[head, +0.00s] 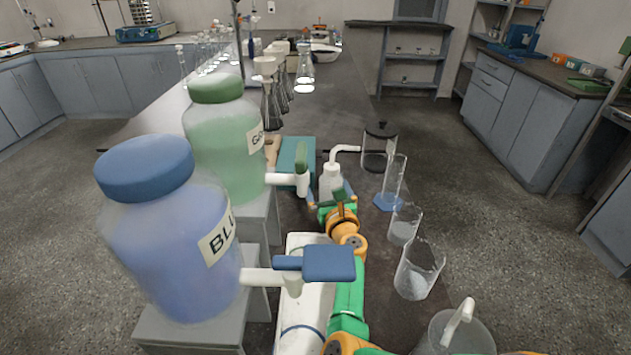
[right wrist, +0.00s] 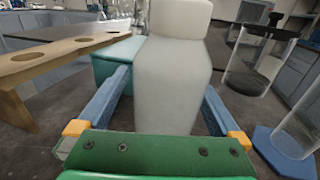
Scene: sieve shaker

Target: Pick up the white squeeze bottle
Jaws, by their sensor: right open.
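The white squeeze bottle (head: 331,178) stands upright on the dark bench, its bent spout pointing right in the head view. In the right wrist view the bottle (right wrist: 172,85) fills the middle, with its top cut off by the frame. My right gripper (head: 331,199) is at the bottle's near side. In the right wrist view the blue fingers of the right gripper (right wrist: 167,98) are spread, one on each side of the bottle's body, with a gap visible on the left. Contact on the right cannot be told. My left gripper is not in view.
A teal box (head: 295,157) and a wooden rack (right wrist: 55,60) stand left of the bottle. A clear lidded jar (head: 378,150), a graduated cylinder (head: 394,180) and beakers (head: 416,272) stand to the right. Large blue (head: 165,260) and green (head: 225,150) jugs with taps are at left.

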